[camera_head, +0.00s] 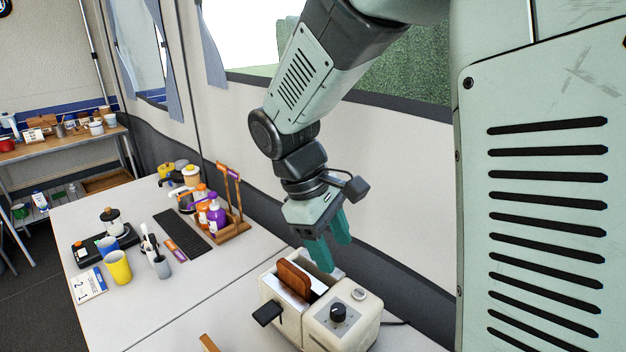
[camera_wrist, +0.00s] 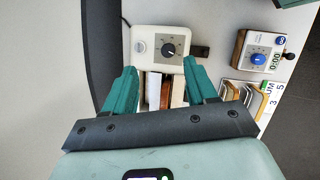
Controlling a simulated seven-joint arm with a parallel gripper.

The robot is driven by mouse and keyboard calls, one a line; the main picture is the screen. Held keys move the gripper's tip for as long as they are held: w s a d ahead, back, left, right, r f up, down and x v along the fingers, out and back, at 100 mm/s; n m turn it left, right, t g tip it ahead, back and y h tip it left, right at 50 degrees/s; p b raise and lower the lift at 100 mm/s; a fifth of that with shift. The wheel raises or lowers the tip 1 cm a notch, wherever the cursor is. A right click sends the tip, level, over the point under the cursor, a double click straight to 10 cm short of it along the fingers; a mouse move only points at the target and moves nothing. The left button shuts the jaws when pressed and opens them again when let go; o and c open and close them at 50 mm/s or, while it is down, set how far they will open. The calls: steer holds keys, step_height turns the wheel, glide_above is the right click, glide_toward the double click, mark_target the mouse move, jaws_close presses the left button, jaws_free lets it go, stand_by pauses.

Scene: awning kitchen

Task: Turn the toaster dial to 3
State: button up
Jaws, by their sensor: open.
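The cream toaster (camera_head: 341,329) stands on the white table at the lower middle of the head view, with brown toast (camera_head: 293,279) in a slot. Its black dial (camera_head: 338,312) is on the near top panel. The dial (camera_wrist: 169,50) also shows in the wrist view, with a white pointer mark; its numbers are too small to read. My gripper (camera_head: 334,256) has teal fingers pointing down above the toaster's far end. In the wrist view my gripper (camera_wrist: 163,66) is open and empty, its fingers on either side of the toaster's slots. It appears apart from the dial.
A timer-like device with a blue knob (camera_wrist: 258,59) and a card holder (camera_wrist: 250,98) stand beside the toaster. A black lever (camera_head: 267,313) juts from the toaster's left side. Bottles (camera_head: 215,215), a yellow cup (camera_head: 118,267) and other items stand farther left. The table between is clear.

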mark_target(338, 308)
steer(key=f, duration=0.5)
steer(key=d+f+n, duration=0.1)
steer(key=f, duration=0.4)
steer(key=f+n+g, duration=0.1)
steer(key=f, duration=0.4)
steer(key=shift+w+d+f, duration=0.15)
steer(key=shift+w+f, duration=0.1)
steer(key=shift+w, duration=0.05)
steer(key=shift+c, duration=0.3)
steer(key=c, duration=1)
